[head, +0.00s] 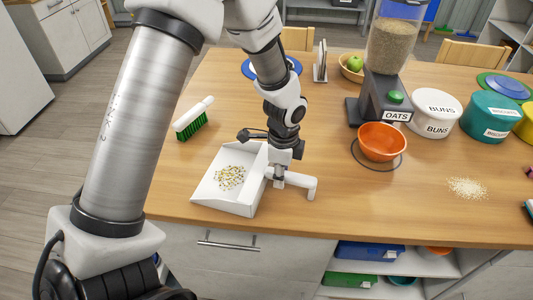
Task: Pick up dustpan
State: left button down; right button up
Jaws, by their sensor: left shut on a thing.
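The white dustpan (238,198) is at the front edge of the wooden table, with a small heap of pale crumbs (230,178) in its pan. Its white handle (302,182) points right. My left gripper (278,180) comes down from above and is shut on the dustpan at the handle, close to the pan. I cannot tell whether the dustpan is clear of the table top. My right gripper is not in view.
A white brush with green bristles (192,122) lies to the left. An orange bowl (382,141) sits right of the dustpan, below an oats dispenser (387,88). Labelled canisters (435,113) stand further right. Another crumb pile (467,188) lies at the right. The table between is clear.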

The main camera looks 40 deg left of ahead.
pick_arm(q)
jog(key=shift+w+r, duration=0.2)
jog(key=shift+r, duration=0.3)
notch_tip(320, 180, up, 2)
jog(key=shift+r+b, duration=0.1)
jog(key=shift+b, duration=0.25)
jog(key=s+d+b, duration=0.2)
jog(key=s, duration=0.5)
jog(key=s+d+r+b, duration=0.1)
jog(key=s+d+b, duration=0.2)
jog(key=s, duration=0.5)
jog(key=shift+d+r, duration=0.3)
jog(key=shift+d, duration=0.05)
